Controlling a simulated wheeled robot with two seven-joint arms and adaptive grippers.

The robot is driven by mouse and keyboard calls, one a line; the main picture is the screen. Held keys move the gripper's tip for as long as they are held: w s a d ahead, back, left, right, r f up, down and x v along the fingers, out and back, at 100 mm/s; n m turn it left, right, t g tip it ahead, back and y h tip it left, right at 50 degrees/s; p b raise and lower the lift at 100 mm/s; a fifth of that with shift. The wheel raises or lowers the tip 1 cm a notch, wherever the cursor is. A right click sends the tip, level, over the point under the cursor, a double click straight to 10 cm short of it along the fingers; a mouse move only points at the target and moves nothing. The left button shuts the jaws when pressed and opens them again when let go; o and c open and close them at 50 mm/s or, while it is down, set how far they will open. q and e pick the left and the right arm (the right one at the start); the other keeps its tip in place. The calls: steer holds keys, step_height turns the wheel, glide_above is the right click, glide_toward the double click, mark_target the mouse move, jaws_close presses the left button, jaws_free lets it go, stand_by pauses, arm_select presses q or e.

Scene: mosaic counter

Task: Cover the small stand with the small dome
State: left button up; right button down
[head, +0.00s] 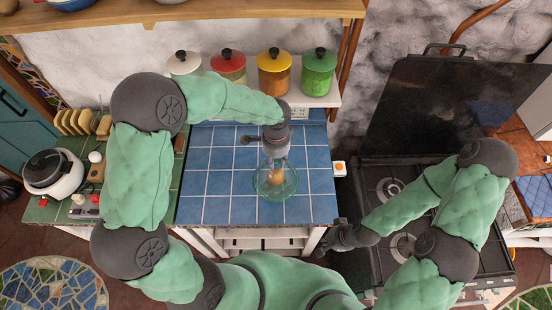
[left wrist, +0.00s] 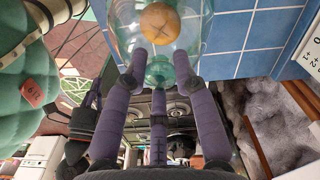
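The small dome (head: 262,186) is clear greenish glass above the middle of the blue tiled counter; it also shows in the left wrist view (left wrist: 122,20). My left gripper (head: 276,160) points down at its top. In the left wrist view, the gripper's fingers (left wrist: 160,62) close around the dome's glass knob (left wrist: 160,73). A round tan bun with a cross on it (left wrist: 160,26) shows through the glass. The small stand cannot be told apart from the glass around the bun. My right gripper (head: 334,238) is empty by the counter's front right corner; its finger opening is unclear.
Four lidded canisters (head: 274,73) stand on a shelf behind the counter (head: 215,175). A rice cooker (head: 54,172) and toast rack (head: 83,122) stand at the left. A stove (head: 400,215) with a raised dark cover (head: 430,105) is at the right. Tiles around the dome are clear.

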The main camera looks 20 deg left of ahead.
arm_select(q)
steer(key=o, duration=0.5)
step_height(320, 180, up, 12)
stand_by(0.5)
